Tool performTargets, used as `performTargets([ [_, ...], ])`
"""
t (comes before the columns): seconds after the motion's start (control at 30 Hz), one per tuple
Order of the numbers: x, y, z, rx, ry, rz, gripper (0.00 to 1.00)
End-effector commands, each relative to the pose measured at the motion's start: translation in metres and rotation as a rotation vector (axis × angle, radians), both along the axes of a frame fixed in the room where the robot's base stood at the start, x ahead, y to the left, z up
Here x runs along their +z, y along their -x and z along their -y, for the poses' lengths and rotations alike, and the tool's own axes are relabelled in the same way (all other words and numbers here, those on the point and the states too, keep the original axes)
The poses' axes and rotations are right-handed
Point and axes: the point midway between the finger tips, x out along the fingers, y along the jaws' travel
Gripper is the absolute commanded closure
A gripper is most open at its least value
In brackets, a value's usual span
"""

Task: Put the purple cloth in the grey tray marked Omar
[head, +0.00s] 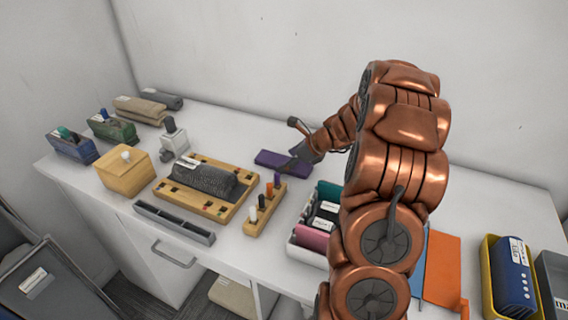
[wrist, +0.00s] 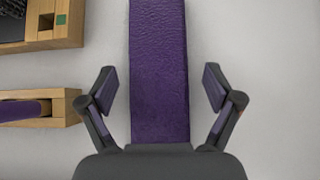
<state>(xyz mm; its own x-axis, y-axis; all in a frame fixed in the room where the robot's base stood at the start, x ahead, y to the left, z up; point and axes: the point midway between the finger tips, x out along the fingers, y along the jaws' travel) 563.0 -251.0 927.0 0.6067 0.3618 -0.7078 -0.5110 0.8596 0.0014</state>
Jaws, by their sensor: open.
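The purple cloth (head: 268,158) lies folded in a long flat strip on the white table, toward the back wall. In the wrist view the purple cloth (wrist: 158,70) runs up the middle, between my open fingers. My gripper (head: 301,156) is at the cloth's right end in the head view. In the wrist view my gripper (wrist: 160,84) has one finger on each side of the cloth, with gaps between. A grey tray (head: 545,272) with a white label is cut off at the right edge. Its label is too small to read, so I cannot tell whether it says Omar.
A wooden block rack (head: 165,201) and a wooden peg holder (head: 251,226) stand left of the cloth. A yellow tray (head: 489,262) and an orange sheet (head: 441,265) lie right.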

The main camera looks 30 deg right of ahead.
Motion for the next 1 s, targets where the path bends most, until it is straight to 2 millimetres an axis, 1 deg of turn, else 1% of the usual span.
performTargets([
  [0.2, 0.0, -0.0007, -0.0003, 0.0, 0.001, 0.002, 0.11],
  [0.8, 0.0002, -0.0004, -0.0001, 0.001, 0.0, 0.001, 0.73],
  [0.83, 0.0002, -0.0004, -0.0001, 0.0, 0.001, 0.002, 0.74],
  [0.87, 0.0002, -0.0004, -0.0001, 0.0, 0.001, 0.002, 0.79],
  [1.0, 0.0004, -0.0004, -0.0001, 0.001, 0.0, 0.001, 0.8],
])
